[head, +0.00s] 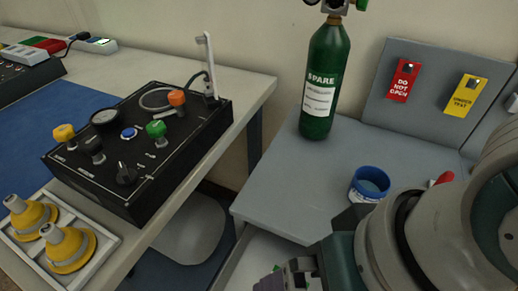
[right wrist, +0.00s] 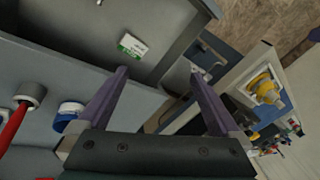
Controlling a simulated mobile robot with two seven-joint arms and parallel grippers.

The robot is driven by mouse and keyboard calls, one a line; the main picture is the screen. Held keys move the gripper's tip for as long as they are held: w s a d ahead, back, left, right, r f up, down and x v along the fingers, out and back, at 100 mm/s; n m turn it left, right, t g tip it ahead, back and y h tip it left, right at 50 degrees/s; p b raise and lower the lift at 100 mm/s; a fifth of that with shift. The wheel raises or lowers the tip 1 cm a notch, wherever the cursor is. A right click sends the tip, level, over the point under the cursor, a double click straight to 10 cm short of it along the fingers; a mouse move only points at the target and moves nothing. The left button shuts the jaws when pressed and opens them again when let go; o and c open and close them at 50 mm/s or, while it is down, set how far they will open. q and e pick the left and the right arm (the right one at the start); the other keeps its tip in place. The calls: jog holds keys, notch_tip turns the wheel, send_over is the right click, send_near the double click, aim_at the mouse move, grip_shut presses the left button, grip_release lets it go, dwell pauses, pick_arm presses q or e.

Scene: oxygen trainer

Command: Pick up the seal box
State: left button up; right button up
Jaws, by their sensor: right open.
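A small white and green box (right wrist: 133,45), which looks like the seal box, lies in an open grey drawer (right wrist: 172,22) in the right wrist view. In that view my right gripper (right wrist: 158,76) is open and empty. Its fingers point toward the drawer, and the box shows beyond them, apart from them. In the head view my right gripper (head: 285,280) is at the bottom, over the open drawer (head: 232,272) below the grey cabinet top. It hides most of the drawer's inside there. My left gripper is not in view.
A green SPARE cylinder (head: 321,80) and a blue round container (head: 369,184) stand on the grey top (head: 285,180). Red and yellow tags hang on the back panel (head: 432,105).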

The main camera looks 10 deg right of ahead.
jog(key=w+f+m+h+b, duration=0.1)
jog(key=w+f+m+b, duration=0.1)
jog(key=f, duration=0.3)
jog(key=w+d+f+m+g+h+b, duration=0.1)
jog(key=w+f+m+b, duration=0.1)
jog(key=f+b, duration=0.3)
jog(key=w+f+m+g+h+b, duration=0.1)
jog(key=w+f+m+b, duration=0.2)
jog(key=f, duration=0.3)
jog(key=shift+d+f+b, duration=0.15)
jog(key=shift+d+b, duration=0.15)
jog(key=shift+b, duration=0.2)
notch_tip(320, 180, down, 6)
jog(key=b, duration=0.3)
jog(key=shift+s+a+f, duration=0.15)
jog(key=shift+c, duration=0.4)
jog(key=c, duration=0.9)
